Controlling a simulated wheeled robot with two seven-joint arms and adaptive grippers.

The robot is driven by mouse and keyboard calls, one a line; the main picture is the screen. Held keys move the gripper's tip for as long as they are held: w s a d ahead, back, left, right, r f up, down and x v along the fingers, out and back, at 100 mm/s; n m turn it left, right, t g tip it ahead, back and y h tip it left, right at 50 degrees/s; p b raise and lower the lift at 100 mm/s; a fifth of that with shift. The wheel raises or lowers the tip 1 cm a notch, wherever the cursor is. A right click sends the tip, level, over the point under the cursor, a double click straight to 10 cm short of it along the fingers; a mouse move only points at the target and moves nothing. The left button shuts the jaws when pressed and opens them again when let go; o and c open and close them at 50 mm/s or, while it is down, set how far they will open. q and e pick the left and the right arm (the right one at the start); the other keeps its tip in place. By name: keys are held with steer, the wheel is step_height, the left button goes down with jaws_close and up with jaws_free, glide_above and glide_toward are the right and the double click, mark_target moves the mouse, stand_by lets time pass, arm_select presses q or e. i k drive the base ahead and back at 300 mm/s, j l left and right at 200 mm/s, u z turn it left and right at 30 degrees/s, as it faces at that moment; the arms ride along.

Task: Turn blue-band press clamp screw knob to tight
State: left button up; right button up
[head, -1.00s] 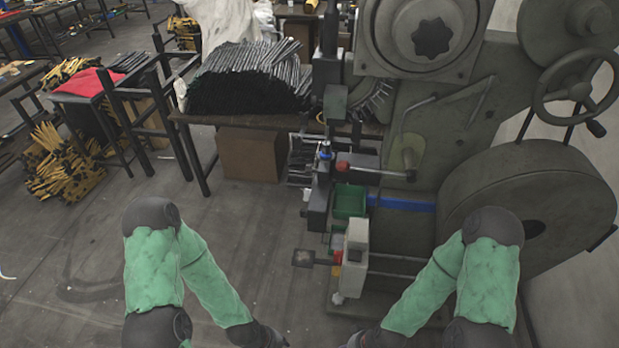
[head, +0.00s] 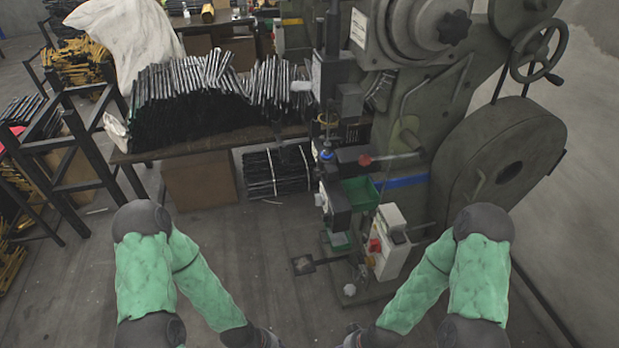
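The green-grey press (head: 455,95) with a blue band (head: 403,181) stands right of centre. A dark star-shaped knob (head: 454,27) is on its round upper housing. A small blue part (head: 326,155) sits on the tooling below the press head, and a red-ended lever (head: 366,160) is beside it. I cannot tell which part is the clamp screw knob. My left gripper (head: 268,340) and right gripper (head: 354,338) show only as dark ends at the bottom edge, well short of the press and apart from it. Their fingers are too cut off to read.
A green bin (head: 361,194) and a white box with a red button (head: 390,240) are low on the press. A handwheel (head: 538,52) is at upper right. A table (head: 190,147) piled with dark rods stands behind left.

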mark_target(317, 174)
steer(key=z, duration=0.3)
steer(key=i+j+z, duration=0.15)
steer(key=j+z, duration=0.15)
steer(key=j, duration=0.15)
steer(key=i+j+z, duration=0.1)
steer(key=j+z, duration=0.2)
steer(key=j, duration=0.2)
steer(key=j+z, duration=0.35)
steer(key=i+j, duration=0.05)
steer(key=j, duration=0.05)
